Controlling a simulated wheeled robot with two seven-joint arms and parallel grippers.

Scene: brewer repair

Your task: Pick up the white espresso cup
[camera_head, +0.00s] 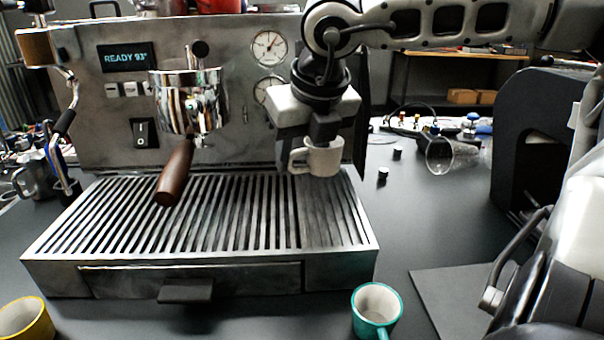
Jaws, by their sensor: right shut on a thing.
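The white espresso cup (324,160) hangs upright under my right gripper (323,136), over the right part of the slatted drip tray. The gripper points down and is shut on the cup at its rim. The cup's handle points left. The cup appears to be held above the tray, though the gap is hard to judge. My left gripper is not in the head view.
The espresso machine (95,115) with its brown-handled portafilter (176,170) stands behind the drip tray (60,245). A teal cup (364,306) is at front right and a yellow cup (22,322) at front left. A clear glass (450,157) lies at right. A black machine (540,130) stands far right.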

